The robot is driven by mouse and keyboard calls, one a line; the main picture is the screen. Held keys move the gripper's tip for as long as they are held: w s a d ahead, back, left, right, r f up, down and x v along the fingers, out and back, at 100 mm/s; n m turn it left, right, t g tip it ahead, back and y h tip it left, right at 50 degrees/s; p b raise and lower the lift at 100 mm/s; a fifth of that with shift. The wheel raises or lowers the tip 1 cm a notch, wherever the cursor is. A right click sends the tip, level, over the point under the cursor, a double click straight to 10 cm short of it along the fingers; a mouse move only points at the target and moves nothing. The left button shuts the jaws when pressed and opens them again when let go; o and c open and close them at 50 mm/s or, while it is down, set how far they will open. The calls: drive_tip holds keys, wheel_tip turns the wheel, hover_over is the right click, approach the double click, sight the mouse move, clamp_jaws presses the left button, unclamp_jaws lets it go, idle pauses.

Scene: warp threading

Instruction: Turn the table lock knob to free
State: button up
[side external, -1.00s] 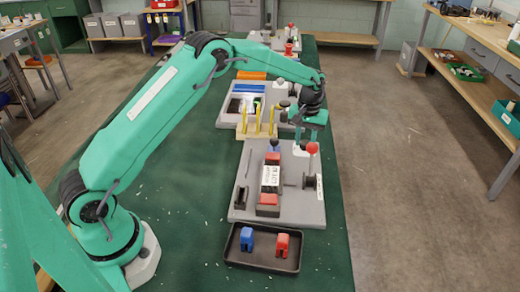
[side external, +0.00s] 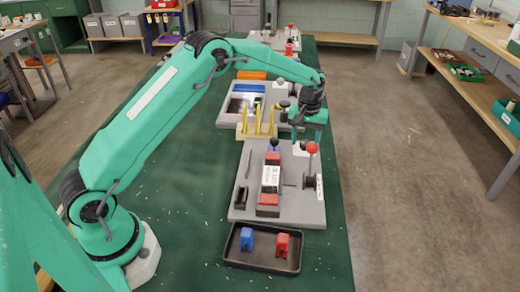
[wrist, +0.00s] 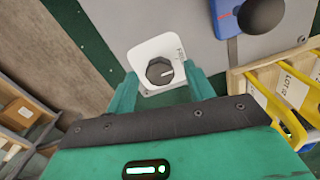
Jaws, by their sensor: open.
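The table lock knob (wrist: 160,70) is black and round, on a white plate (wrist: 146,50) in the wrist view. Its white pointer line points toward the picture's right. Small lettering runs along the plate's right edge, too small to read surely. My gripper (wrist: 162,90) is open, with one green finger at each side of the knob's plate. I cannot tell whether either finger touches the knob. In the side view my gripper (side external: 308,138) hangs over the far right part of the grey board (side external: 240,208), with the white plate (side external: 300,149) partly hidden behind it.
A red-balled lever (side external: 312,148) stands close to my gripper. A blue part with a dark ball (wrist: 262,15) is at the wrist view's upper right. A wooden rack with yellow pieces (wrist: 262,105) is at its right. A black tray (side external: 240,263) holds a blue and a red piece.

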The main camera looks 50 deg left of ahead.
sight(304, 143)
drive_tip(key=shift+r, duration=3.9)
drive_tip(key=shift+r, duration=0.1)
drive_tip(key=s+r+m+t, duration=0.3)
drive_tip(key=s+r, duration=1.3)
drive_tip(key=s+f+m+t, duration=0.2)
drive_tip(key=s+m, duration=0.2)
drive_tip(key=s, duration=1.7)
drive_tip(key=shift+d+f+t, duration=0.3)
drive_tip(key=shift+d, duration=0.05)
